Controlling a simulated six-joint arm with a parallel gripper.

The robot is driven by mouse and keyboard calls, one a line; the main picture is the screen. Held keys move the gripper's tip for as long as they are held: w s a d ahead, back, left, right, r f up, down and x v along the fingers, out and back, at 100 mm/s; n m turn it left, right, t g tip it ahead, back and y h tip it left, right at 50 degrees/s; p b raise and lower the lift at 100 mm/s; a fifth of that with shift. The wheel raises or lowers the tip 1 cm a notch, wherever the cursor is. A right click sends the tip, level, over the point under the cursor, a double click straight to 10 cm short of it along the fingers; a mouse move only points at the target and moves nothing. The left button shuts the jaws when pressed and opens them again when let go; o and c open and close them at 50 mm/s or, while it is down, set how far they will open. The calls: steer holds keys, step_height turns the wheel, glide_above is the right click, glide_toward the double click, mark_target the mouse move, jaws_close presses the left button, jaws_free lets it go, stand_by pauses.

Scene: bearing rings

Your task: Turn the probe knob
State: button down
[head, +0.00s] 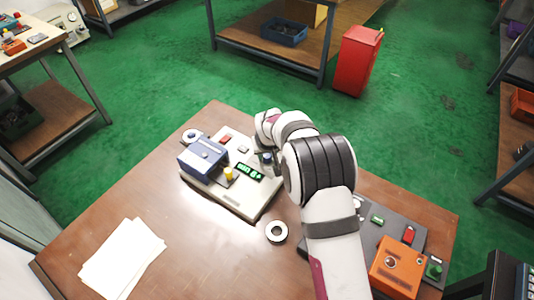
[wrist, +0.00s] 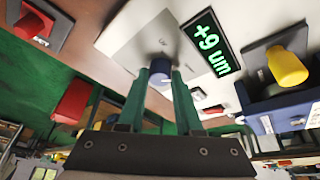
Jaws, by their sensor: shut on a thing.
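The probe knob (wrist: 160,70) is a small blue-topped cylinder on the pale gauge plate (wrist: 128,38). My gripper (wrist: 160,80) has its two green fingers on either side of the knob, shut on it. In the head view my gripper (head: 267,162) is at the back right of the gauge (head: 237,207), partly hidden by my arm. The green display (wrist: 210,43) beside the knob reads "+9 um". A yellow knob (wrist: 287,66) stands on the gauge to the right; it also shows in the head view (head: 228,174).
A blue housing (head: 203,157) sits on the gauge's left side. An orange block (head: 397,266) stands on a dark panel at right. White papers (head: 122,258) lie left; the table between is clear.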

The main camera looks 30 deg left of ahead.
steer(key=shift+m+h, duration=0.4)
steer(key=shift+m, duration=0.7)
steer(key=c, duration=0.6)
jaws_free()
steer(key=v, duration=1.5)
steer(key=shift+s+d+r, duration=0.15)
steer(key=shift+s+r, duration=0.15)
steer(key=shift+s, duration=0.1)
